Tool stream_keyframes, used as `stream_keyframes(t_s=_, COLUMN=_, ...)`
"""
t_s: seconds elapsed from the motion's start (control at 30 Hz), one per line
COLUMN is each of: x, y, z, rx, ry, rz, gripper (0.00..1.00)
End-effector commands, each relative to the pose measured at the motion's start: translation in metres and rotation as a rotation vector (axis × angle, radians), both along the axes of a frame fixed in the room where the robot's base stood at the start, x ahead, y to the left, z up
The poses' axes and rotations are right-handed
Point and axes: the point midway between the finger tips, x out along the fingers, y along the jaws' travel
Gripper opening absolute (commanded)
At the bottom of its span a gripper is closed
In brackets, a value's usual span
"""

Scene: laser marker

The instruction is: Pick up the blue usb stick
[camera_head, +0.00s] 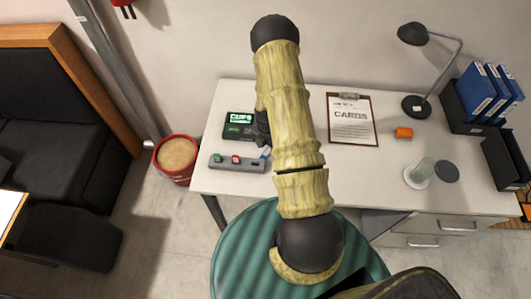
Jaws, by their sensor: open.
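A grey holder strip (236,164) lies near the left front of the white desk. It carries a green piece (217,157), a red piece (236,159) and a small dark piece (255,163). A small blue piece, which looks like the blue usb stick (265,153), shows at the strip's right end, partly hidden by my arm. My gripper (262,130) shows only as a dark part at the arm's left edge, just above the blue piece. It is open; its fingertips are mostly hidden, and I cannot tell whether it touches anything.
A black device with a green display (239,119) stands behind the strip. A red bucket (175,158) stands left.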

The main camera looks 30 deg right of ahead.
Motion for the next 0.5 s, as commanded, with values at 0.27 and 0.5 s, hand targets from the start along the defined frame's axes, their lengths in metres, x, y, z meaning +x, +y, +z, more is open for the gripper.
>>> stream_keyframes(t_s=0.27, x=0.000, y=0.000, z=-0.023, rx=0.000, ry=0.000, rz=0.000, gripper=0.47)
stream_keyframes(t_s=0.5, x=0.000, y=0.000, z=-0.023, rx=0.000, ry=-0.001, rz=0.000, gripper=0.47)
